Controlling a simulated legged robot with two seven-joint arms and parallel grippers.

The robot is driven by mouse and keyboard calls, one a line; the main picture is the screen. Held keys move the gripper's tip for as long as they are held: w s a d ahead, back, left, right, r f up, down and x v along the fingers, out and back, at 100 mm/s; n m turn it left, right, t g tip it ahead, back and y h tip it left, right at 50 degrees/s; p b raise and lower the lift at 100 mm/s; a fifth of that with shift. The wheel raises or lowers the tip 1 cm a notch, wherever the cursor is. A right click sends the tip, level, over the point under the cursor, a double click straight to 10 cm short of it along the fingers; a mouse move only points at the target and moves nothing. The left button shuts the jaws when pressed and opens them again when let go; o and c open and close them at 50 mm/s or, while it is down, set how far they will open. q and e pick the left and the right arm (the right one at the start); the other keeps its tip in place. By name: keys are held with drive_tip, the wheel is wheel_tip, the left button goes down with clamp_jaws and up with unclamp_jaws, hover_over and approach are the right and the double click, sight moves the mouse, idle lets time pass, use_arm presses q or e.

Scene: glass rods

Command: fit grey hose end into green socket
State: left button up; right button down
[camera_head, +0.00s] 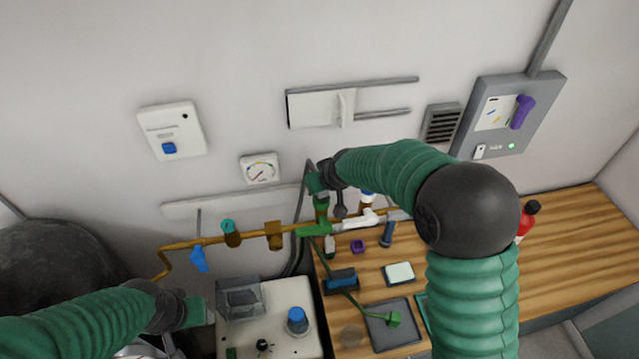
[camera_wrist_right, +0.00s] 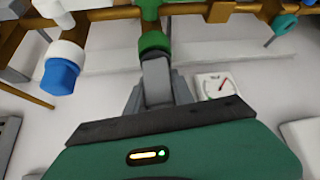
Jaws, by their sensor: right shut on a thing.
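My right gripper (camera_head: 318,186) is at the socket. In the right wrist view its jaws (camera_wrist_right: 157,95) are shut on the grey hose end (camera_wrist_right: 156,72). The hose end is lined up with the socket and its tip meets the green rim; how deep it sits cannot be told. The grey hose (camera_head: 299,245) loops down behind the bench. My left gripper (camera_head: 200,311) is low at the left, its fingertips unclear.
A blue-capped white outlet (camera_wrist_right: 62,68) is left of the socket in the wrist view. A gauge (camera_head: 260,169) is on the wall. A white machine with a blue knob (camera_head: 297,318) and a wooden bench (camera_head: 565,235) with small items lie below. A red bottle (camera_head: 526,220) stands at right.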

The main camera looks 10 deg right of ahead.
drive_tip(key=shift+f, duration=0.35)
drive_tip(key=c, duration=1.4)
unclamp_jaws()
drive_tip(key=shift+o, duration=0.2)
drive_tip(key=shift+p+v, duration=0.3)
drive_tip(key=shift+v, duration=0.75)
drive_tip(key=a+p+v, duration=0.1)
drive_tip(key=p+v, duration=0.2)
drive_tip(key=v, duration=0.6)
drive_tip(key=shift+d+p, duration=0.3)
drive_tip(key=shift+d, duration=0.15)
